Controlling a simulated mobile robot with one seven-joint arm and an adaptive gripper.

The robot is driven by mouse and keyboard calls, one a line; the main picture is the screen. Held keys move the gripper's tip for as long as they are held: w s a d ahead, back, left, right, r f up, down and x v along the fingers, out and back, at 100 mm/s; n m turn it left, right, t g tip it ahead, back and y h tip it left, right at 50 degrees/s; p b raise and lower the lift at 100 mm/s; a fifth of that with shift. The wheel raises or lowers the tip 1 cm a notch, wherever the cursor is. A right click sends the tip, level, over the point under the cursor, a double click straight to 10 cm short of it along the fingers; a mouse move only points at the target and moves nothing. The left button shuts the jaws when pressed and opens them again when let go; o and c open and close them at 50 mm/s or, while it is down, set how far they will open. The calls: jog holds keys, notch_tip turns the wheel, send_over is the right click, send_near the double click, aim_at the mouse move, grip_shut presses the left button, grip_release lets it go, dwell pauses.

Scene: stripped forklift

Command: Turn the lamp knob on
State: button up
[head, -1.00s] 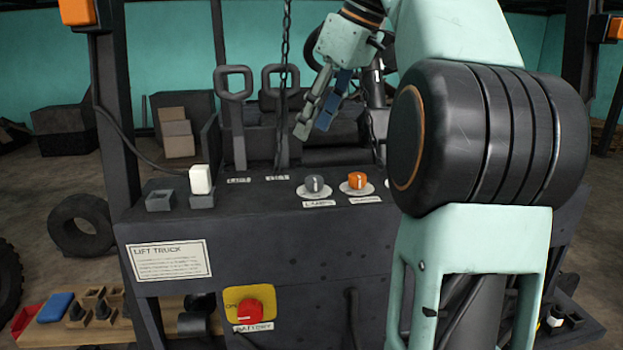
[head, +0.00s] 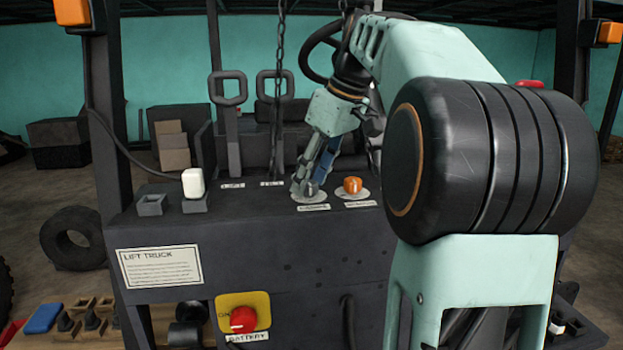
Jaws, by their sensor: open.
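The lamp knob (head: 311,188) is a grey knob on a pale round plate on top of the dark panel, with a label in front that is too small to read now. My gripper (head: 310,186) points down at it from above, its fingers open and at the knob. The fingers hide part of the knob, and I cannot tell whether they touch it. An orange knob (head: 352,186) sits just to the right on its own plate.
Two upright levers (head: 228,115) and a hanging chain (head: 277,90) stand left of my gripper. A white rocker piece (head: 193,183) sits on the panel's left. A red battery knob (head: 243,320) is on the front face.

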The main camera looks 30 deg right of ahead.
jog(key=shift+c, duration=0.7)
jog(key=c, duration=1)
jog(key=m, duration=0.2)
jog(key=m+h, duration=0.1)
jog(key=m, duration=0.1)
jog(key=m+h, duration=0.1)
jog(key=shift+a+m+t+p, duration=0.3)
jog(key=shift+m, duration=0.1)
jog(key=m+h+p, duration=0.1)
jog(key=m, duration=0.3)
jog(key=shift+h, duration=0.4)
jog(key=shift+m+h+p, duration=0.3)
jog(key=shift+m+p, duration=0.2)
jog(key=shift+m, duration=0.6)
